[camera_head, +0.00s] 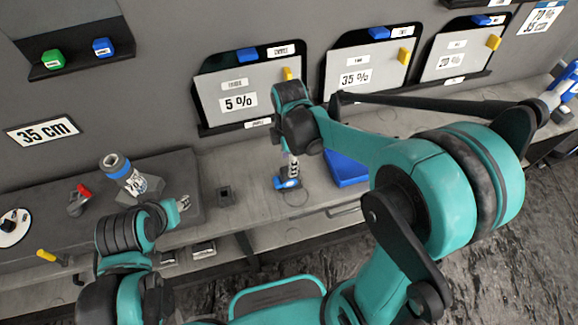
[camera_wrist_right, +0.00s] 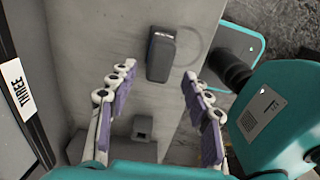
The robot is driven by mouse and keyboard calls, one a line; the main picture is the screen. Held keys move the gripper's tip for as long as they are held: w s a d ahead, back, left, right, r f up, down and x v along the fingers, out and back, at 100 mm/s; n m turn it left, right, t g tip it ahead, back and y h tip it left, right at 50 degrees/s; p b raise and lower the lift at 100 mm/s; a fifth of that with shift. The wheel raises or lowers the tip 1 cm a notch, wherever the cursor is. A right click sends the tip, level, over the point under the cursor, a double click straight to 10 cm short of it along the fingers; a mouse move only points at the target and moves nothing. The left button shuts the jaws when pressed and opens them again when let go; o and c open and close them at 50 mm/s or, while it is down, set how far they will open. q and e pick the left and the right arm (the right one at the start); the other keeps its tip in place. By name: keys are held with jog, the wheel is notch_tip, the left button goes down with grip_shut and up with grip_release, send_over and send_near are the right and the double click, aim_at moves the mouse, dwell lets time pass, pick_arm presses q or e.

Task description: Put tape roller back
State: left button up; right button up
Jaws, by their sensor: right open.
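A dark upright piece (camera_wrist_right: 160,55) stands on the bench between my right fingers in the right wrist view, apart from both. I cannot tell for sure whether it is the tape roller. My right gripper (camera_wrist_right: 158,100) is open and empty above the bench. In the head view my right gripper (camera_head: 293,167) points down over the bench, with a small blue shape (camera_head: 287,183) at its lower end. My left gripper (camera_head: 183,203) is at the lower left, near the grey bench mat; its finger gap is not clear.
A small dark block (camera_head: 225,195) stands on the bench left of my right gripper. A blue tray (camera_head: 346,168) lies to its right. Film panels (camera_head: 238,101) hang on the wall behind.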

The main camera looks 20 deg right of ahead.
notch_tip(320, 180, up, 4)
jog(key=shift+f+p, duration=0.25)
jog(key=shift+p, duration=0.1)
jog(key=shift+s+d+r+m, duration=0.15)
jog(key=shift+s+r+m, duration=0.05)
jog(key=shift+r+m, duration=0.1)
jog(key=s+d+r+m+t, duration=0.2)
jog(key=s+m, duration=0.3)
jog(key=m, duration=0.4)
jog(key=s+d+r+m+t, duration=0.2)
jog(key=s+m+t, duration=0.3)
jog(key=m, duration=0.3)
jog(key=shift+d+r+m, duration=0.35)
jog(key=shift+r+m, duration=0.05)
jog(key=shift+r, duration=0.35)
jog(key=shift+w, duration=0.1)
notch_tip(320, 180, down, 4)
jog(key=b, duration=0.4)
jog(key=shift+f, duration=0.15)
